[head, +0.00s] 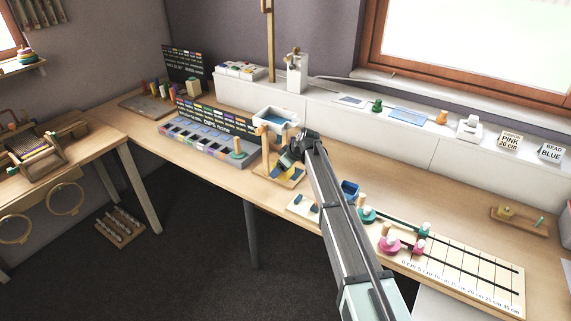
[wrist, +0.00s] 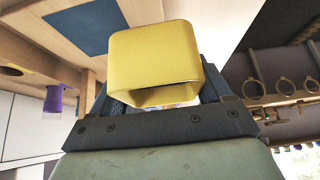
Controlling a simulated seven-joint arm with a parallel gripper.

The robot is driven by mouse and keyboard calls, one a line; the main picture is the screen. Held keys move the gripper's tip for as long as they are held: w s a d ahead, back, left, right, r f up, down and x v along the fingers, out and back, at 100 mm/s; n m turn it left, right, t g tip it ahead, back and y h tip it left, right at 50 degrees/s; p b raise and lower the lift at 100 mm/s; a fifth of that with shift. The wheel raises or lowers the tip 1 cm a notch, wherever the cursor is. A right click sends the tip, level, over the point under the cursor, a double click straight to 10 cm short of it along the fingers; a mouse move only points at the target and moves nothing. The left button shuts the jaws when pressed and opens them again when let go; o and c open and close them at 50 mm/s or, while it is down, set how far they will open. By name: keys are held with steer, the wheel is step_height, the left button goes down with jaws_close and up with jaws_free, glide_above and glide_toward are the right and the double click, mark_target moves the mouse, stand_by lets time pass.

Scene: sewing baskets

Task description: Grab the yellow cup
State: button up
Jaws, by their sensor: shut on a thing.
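The yellow cup (wrist: 152,60) fills the middle of the wrist view, with its squarish rim turned toward the camera. My gripper (wrist: 158,92) is shut on it, with dark fingers on its left and right sides. In the head view my gripper (head: 291,160) is over the wooden stand area near the middle of the bench. A small patch of yellow (head: 287,168) shows below it there, and most of the cup is hidden by my arm.
A white bin with blue contents (head: 274,122) is behind my gripper. A compartment tray (head: 205,146) lies to the left. A blue cup (head: 350,190) and a ruled board with pegs (head: 455,268) are to the right. A purple piece (wrist: 55,100) shows at left in the wrist view.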

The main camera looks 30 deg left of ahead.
steer(key=shift+s, duration=5.65)
